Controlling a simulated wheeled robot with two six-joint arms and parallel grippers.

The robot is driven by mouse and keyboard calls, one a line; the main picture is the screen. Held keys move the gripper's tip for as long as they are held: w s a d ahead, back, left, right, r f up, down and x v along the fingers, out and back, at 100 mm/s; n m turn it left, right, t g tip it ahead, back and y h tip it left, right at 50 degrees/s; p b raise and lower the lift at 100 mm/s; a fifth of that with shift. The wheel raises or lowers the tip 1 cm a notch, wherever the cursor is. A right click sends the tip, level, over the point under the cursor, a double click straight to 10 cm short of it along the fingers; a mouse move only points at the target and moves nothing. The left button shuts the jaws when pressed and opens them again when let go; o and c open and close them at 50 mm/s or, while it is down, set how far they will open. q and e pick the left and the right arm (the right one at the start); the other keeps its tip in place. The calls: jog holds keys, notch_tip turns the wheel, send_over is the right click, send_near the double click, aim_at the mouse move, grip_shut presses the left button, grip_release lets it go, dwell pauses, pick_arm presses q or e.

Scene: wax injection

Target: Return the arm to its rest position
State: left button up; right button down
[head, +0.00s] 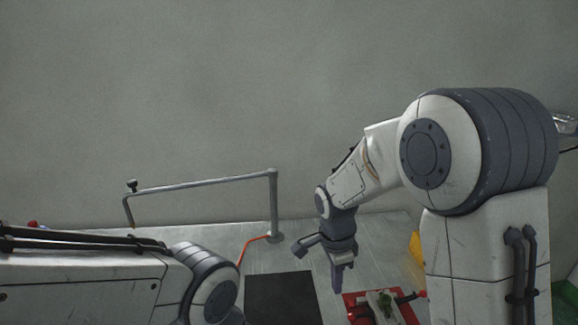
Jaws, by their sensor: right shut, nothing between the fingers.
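My right arm comes in from the right side of the head view. It is bent, with its forearm reaching left and its wrist pointing down. My right gripper (338,284) is shut and empty. It hangs above the bench, between a dark mat and a red tray. My left arm shows at the lower left, cut off by the frame edge. My left gripper is not in view.
A metal bench (222,236) runs along a plain grey wall. A dark square mat (283,298) lies on it. A red tray (408,312) with a pale block and a small green item (385,303) is at the lower right. A metal pipe frame (205,183) stands behind. A yellow object (416,246) is partly hidden.

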jog(key=s+a+r+n, duration=0.2)
jog(key=s+a+n, duration=0.1)
jog(key=s+n, duration=0.4)
jog(key=s+a+r+n+y, duration=0.1)
jog(key=s+a+r+n, duration=0.1)
jog(key=s+n, duration=0.6)
jog(key=s+a+r+n+y, duration=0.1)
jog(key=s+a+r+n, duration=0.1)
jog(key=s+a+n, duration=0.2)
jog(key=s+n, duration=0.3)
jog(key=n, duration=0.1)
jog(key=shift+s+a+n, duration=0.2)
jog(key=shift+s+n, duration=0.1)
